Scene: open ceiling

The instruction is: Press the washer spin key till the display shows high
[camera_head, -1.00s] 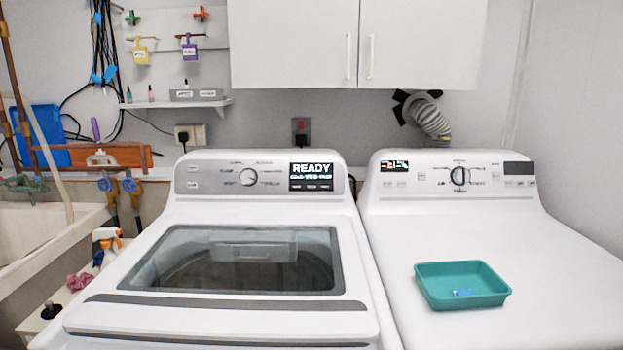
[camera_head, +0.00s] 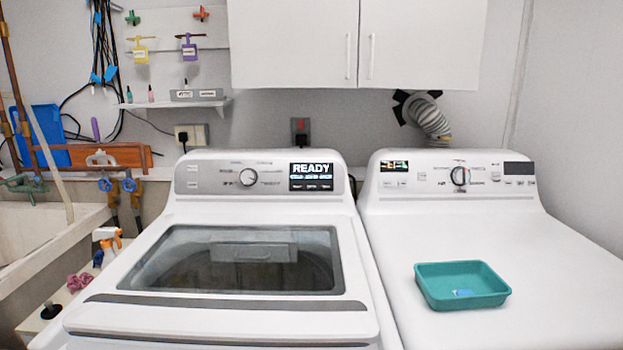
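The white top-load washer (camera_head: 230,322) stands in the middle with its glass lid (camera_head: 240,258) shut. Its display (camera_head: 312,177) on the right of the grey control panel reads READY in large letters. A smaller line of text below that is too small to read. A row of small dark keys (camera_head: 312,186) lies along the bottom of the display, with labels I cannot make out. A round knob (camera_head: 248,177) sits left of the display. Neither of my grippers is in view.
A white dryer (camera_head: 420,240) stands to the right, with a teal tray (camera_head: 430,296) on top holding a small blue item. A sink (camera_head: 40,235) and a spray bottle (camera_head: 108,240) are at left. White cabinets (camera_head: 355,40) hang above. The space before the washer panel is clear.

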